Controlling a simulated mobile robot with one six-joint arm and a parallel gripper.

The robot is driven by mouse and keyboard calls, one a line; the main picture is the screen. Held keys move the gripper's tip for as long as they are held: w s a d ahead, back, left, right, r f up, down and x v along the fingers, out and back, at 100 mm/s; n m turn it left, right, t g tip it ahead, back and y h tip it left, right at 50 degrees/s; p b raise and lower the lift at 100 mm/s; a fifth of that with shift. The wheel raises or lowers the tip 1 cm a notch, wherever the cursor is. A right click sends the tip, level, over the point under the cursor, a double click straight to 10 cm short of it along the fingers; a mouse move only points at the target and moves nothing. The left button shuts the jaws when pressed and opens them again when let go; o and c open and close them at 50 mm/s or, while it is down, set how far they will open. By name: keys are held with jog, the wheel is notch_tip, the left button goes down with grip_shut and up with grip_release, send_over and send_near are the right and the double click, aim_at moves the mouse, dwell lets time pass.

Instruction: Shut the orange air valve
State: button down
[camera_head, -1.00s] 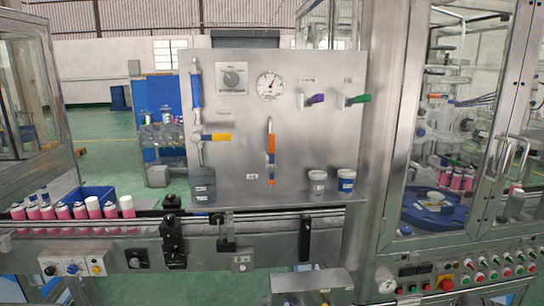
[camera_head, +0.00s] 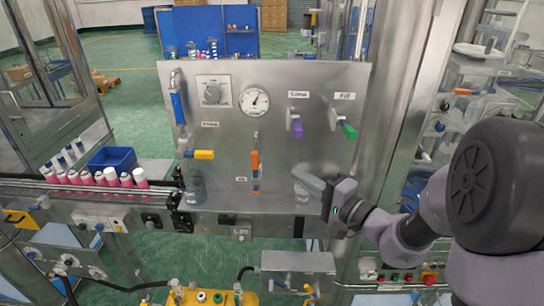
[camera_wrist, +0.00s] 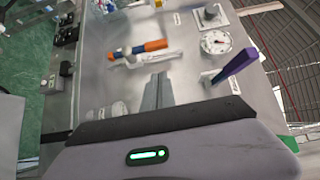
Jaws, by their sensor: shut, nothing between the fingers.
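The orange air valve handle (camera_head: 255,162) stands upright, in line with its vertical pipe, in the lower middle of the steel panel, beside a small label. It also shows in the wrist view as an orange and blue lever (camera_wrist: 152,46) lying along its metal pipe. My gripper (camera_head: 304,178) is to the right of the valve and a little lower, in front of the panel. In the wrist view its fingers (camera_wrist: 158,90) are closed together and empty, apart from the orange handle.
The panel (camera_head: 222,128) also bears a yellow handle (camera_head: 204,154), a purple handle (camera_head: 298,130), a green handle (camera_head: 348,130) and a gauge (camera_head: 254,101). Pink cans (camera_head: 110,178) line the conveyor at left.

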aim_at(256, 166)
jog(key=w+a+p, duration=0.2)
jog(key=w+a, duration=0.2)
jog(key=a, duration=0.3)
jog(key=shift+w+a, duration=0.2)
jog(key=shift+a, duration=0.1)
jog(key=shift+d, duration=0.1)
